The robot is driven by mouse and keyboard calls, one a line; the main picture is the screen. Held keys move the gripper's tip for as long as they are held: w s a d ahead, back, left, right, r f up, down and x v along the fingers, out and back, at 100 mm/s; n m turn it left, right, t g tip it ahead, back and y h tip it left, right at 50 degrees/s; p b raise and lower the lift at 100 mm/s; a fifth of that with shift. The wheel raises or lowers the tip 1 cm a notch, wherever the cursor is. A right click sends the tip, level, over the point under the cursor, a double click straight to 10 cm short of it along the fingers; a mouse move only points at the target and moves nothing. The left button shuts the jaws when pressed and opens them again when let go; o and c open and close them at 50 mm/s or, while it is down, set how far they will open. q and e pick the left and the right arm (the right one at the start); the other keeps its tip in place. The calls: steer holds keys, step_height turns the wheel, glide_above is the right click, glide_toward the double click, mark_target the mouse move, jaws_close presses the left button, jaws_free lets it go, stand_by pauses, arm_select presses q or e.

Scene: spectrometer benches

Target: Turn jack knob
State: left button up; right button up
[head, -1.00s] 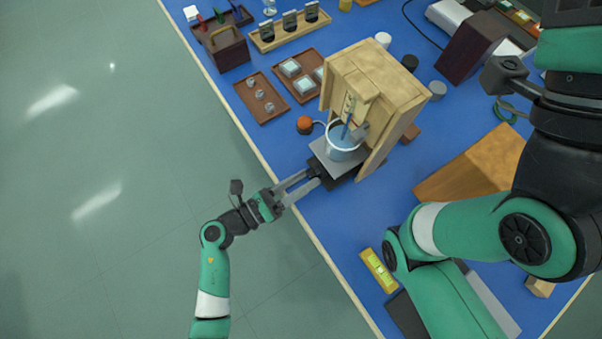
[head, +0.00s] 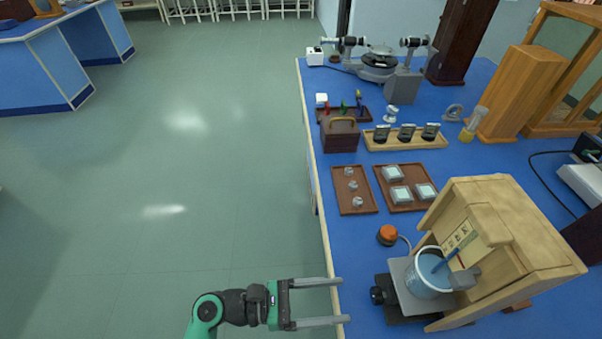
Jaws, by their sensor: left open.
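The lab jack (head: 408,311) is a dark low stand with a grey top plate, near the left edge of the blue bench. Its dark knob (head: 376,295) sticks out on the left side. A beaker of blue liquid (head: 428,282) with a blue rod in it stands on the plate. My left gripper (head: 345,300) is open and empty, its two long grey fingers pointing right toward the knob. The fingertips are short of the knob in the picture, with a small gap. My right gripper is out of view.
A wooden housing (head: 500,230) stands close behind and right of the beaker. An orange button (head: 387,235) sits on the bench above the jack. Two brown trays (head: 346,207) lie farther back. Open floor (head: 240,210) is left of the bench.

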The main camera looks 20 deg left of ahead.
arm_select(q)
steer(key=p+v, duration=0.1)
steer(key=v, duration=0.4)
step_height(320, 180, up, 32)
steer(key=w+a+t+h+p, duration=0.2)
steer(key=w+t+h+p, duration=0.1)
steer(key=h, duration=0.3)
steer(key=shift+t+p, duration=0.6)
steer(key=shift+p, duration=0.2)
steer(key=shift+d+f+h, duration=0.1)
steer(key=shift+h, duration=0.2)
